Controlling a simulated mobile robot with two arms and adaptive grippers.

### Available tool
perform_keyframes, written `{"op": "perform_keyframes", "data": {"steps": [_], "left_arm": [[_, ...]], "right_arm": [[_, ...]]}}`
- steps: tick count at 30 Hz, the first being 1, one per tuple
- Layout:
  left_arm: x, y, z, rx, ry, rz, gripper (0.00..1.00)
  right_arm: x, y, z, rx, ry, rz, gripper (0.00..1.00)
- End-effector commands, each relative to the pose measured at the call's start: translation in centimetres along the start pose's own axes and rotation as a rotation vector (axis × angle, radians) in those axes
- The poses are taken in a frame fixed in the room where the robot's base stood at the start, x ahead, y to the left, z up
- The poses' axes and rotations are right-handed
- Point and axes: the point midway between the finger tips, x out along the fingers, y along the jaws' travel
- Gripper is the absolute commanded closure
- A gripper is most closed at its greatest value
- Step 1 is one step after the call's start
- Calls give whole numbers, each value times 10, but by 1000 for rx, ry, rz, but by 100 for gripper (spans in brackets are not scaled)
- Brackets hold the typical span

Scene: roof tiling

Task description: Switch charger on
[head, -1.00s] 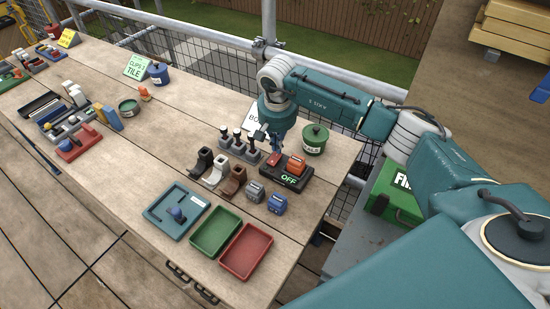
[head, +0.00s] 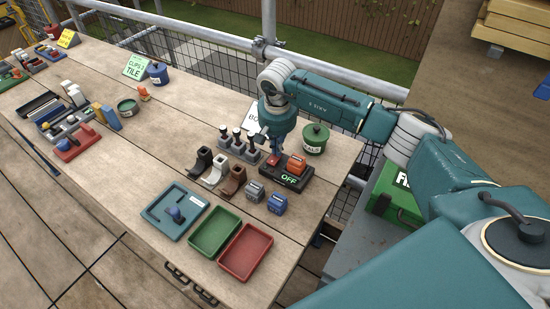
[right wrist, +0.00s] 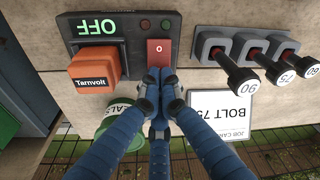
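The charger (head: 306,179) is a dark block on the table, with an orange battery marked Tarnvolt (right wrist: 94,72) seated in it and a green OFF display (head: 290,180). Its red rocker switch (right wrist: 159,57), marked with an O, shows in the right wrist view. My right gripper (right wrist: 160,76) has its blue fingers together, with the tips at the near edge of the switch; I cannot tell if they touch it. In the head view my right gripper (head: 275,155) is over the charger's left end. My left gripper is not in view.
A green lidded pot (head: 315,140) and a BOLT 75 job card (right wrist: 222,112) are behind. Blue (head: 277,203) and grey batteries lie in front, near green and red trays (head: 245,252).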

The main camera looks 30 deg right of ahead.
Motion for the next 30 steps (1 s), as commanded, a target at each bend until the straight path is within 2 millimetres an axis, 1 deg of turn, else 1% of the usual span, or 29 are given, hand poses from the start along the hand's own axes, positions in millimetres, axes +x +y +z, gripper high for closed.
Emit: {"op": "perform_keyframes", "data": {"steps": [9, 14, 30], "left_arm": [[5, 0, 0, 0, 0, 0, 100], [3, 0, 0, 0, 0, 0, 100], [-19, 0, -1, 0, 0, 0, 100]], "right_arm": [[6, 0, 1, 0, 0, 0, 100], [3, 0, 1, 0, -1, 0, 100], [-38, 0, -6, 0, 0, 0, 100]]}}
